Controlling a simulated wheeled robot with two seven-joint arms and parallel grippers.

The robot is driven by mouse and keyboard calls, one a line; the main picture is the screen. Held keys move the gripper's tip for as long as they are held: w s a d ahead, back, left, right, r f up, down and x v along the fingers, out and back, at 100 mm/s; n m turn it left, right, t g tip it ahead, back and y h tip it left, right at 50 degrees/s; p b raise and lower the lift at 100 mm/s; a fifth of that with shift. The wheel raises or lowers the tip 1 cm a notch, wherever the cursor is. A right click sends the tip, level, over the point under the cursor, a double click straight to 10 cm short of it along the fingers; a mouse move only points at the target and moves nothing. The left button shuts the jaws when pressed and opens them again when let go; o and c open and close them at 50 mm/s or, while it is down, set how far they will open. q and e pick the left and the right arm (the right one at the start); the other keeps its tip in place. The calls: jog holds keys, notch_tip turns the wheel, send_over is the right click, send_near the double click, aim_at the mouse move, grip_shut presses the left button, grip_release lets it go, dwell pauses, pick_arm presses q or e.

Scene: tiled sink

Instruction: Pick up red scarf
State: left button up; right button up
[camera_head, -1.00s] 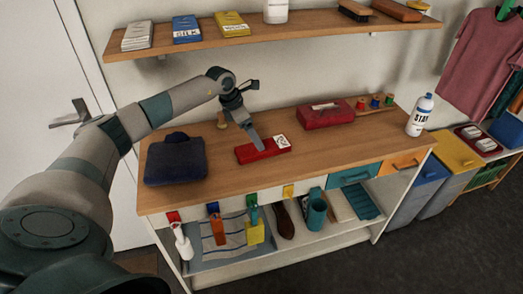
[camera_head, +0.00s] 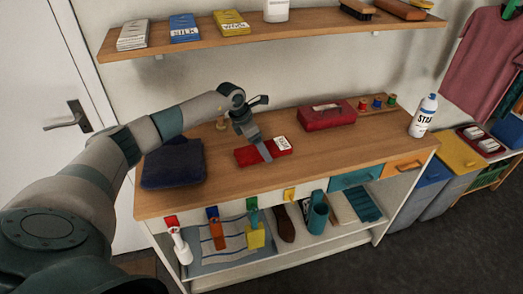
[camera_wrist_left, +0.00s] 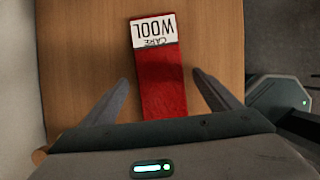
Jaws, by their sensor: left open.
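The red scarf (camera_head: 252,154) lies flat on the wooden counter (camera_head: 330,146), a folded strip with a white label at its right end. In the left wrist view the scarf (camera_wrist_left: 164,85) shows its label reading "WOOL CARE" upside down. My left gripper (camera_head: 264,152) is just above the scarf. In the left wrist view its open fingers (camera_wrist_left: 161,88) are on either side of the scarf, with a gap to each edge, and nothing is held. The scarf's near end is hidden by the gripper body in that view. My right gripper is not in view.
A dark blue folded cloth (camera_head: 174,166) lies left of the scarf. A red box (camera_head: 327,116) and thread spools (camera_head: 378,101) are to the right, with a white spray bottle (camera_head: 424,116) near the right end. A shelf (camera_head: 280,35) hangs above. The front counter strip is clear.

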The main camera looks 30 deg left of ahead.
pick_arm(q)
jog(key=shift+w+f, duration=0.15)
jog(key=shift+f, duration=0.35)
jog(key=shift+d+r, duration=0.1)
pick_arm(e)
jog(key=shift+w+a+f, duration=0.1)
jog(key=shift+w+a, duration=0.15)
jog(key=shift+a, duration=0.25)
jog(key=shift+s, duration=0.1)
pick_arm(q)
jog(key=c, duration=1.2)
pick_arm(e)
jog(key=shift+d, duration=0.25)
pick_arm(q)
jog(key=shift+r, duration=0.1)
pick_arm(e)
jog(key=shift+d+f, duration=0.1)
